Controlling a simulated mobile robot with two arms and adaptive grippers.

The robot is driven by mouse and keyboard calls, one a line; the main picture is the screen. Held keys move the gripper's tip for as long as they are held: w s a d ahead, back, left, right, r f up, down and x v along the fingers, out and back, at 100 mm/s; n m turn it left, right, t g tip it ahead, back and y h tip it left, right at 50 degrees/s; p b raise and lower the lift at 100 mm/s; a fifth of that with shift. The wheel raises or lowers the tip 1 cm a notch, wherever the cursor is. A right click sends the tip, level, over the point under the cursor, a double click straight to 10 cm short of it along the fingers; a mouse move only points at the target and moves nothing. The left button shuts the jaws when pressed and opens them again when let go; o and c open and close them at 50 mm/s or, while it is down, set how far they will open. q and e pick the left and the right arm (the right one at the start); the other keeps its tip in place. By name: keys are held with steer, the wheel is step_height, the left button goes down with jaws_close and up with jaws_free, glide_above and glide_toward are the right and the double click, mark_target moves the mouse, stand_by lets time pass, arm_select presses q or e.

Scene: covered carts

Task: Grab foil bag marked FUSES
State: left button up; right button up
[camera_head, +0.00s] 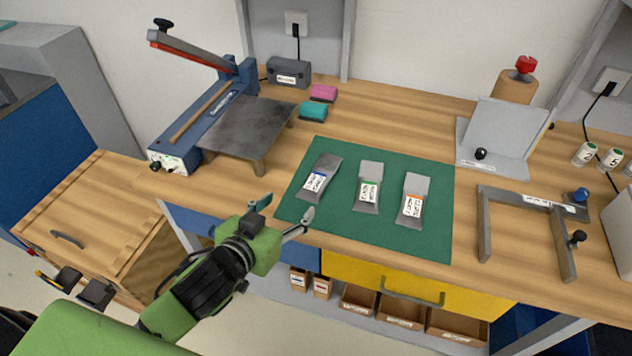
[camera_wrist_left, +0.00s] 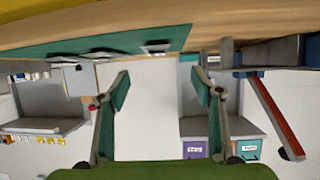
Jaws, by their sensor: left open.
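Three grey foil bags lie in a row on a green mat (camera_head: 305,217). The left bag (camera_head: 327,163) has a blue-marked label, the middle bag (camera_head: 371,170) a green-marked one, and the right bag (camera_head: 416,184) an orange-marked one. The label words are too small to read, so I cannot tell which says FUSES. My left gripper (camera_head: 288,207) is open and empty at the table's front edge, nearest the left bag. In the left wrist view its two fingers (camera_wrist_left: 162,90) are spread, with the mat (camera_wrist_left: 118,42) seen edge-on at upper left. My right gripper is out of view.
A sealer (camera_head: 218,114) with a raised arm and a metal platform (camera_head: 249,127) stand left of the mat. A grey metal frame (camera_head: 528,199) and an upright plate stand (camera_head: 502,129) are to its right. A yellow drawer (camera_head: 360,272) is below the table edge.

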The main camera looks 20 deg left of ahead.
arm_select(q)
glide_toward(314, 183)
steer(key=x, duration=0.2)
steer(key=p+x, duration=0.1)
steer(key=x, duration=0.1)
steer(key=shift+a+r, duration=0.1)
steer(key=shift+a, duration=0.05)
steer(key=shift+w, duration=0.4)
steer(key=x, duration=0.2)
steer(key=p+x, duration=0.1)
steer(key=x, duration=0.1)
steer(key=shift+w+d+f, duration=0.15)
steer(key=shift+d+f, duration=0.1)
steer(key=shift+f, duration=0.1)
steer(key=shift+w+f, duration=0.15)
steer(key=shift+w, duration=0.15)
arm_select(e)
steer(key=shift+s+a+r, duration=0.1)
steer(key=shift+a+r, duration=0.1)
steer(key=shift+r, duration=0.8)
arm_select(q)
steer(key=c, duration=1.2)
